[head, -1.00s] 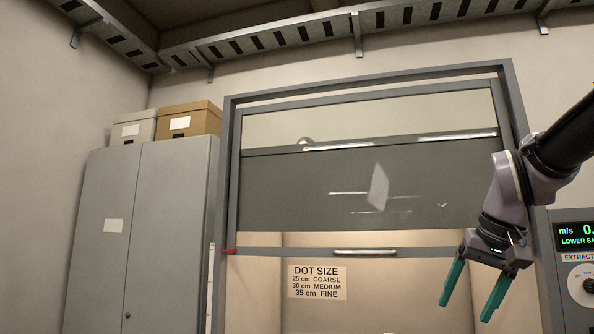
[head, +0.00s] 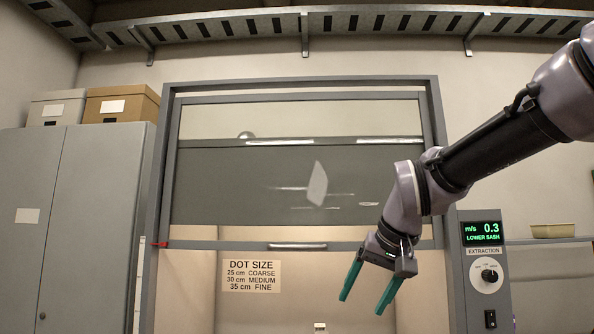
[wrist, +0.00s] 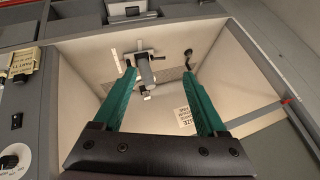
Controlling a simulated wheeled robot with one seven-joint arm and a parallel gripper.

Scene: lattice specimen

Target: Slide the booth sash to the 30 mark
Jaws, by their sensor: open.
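The booth sash (head: 230,184) is a framed pane with a dark grey band, raised in the grey booth frame (head: 433,130). A light bar-shaped handle (head: 297,246) sits on its bottom rail. A red pointer (head: 160,245) shows at the left end of that rail; the scale beside it is too small to read. My gripper (head: 363,306) is open and empty, with green fingers, in front of the booth to the right of and below the handle. In the wrist view the gripper (wrist: 165,85) points into the booth, and the red pointer (wrist: 287,101) shows at the right.
A sign (head: 251,276) lists 25 cm coarse, 30 cm medium, 35 cm fine. A display (head: 483,233) reads 0.3 m/s and "LOWER SASH". A grey cabinet (head: 75,230) stands left. Inside the booth is an apparatus (wrist: 145,75), partly blocked by the fingers.

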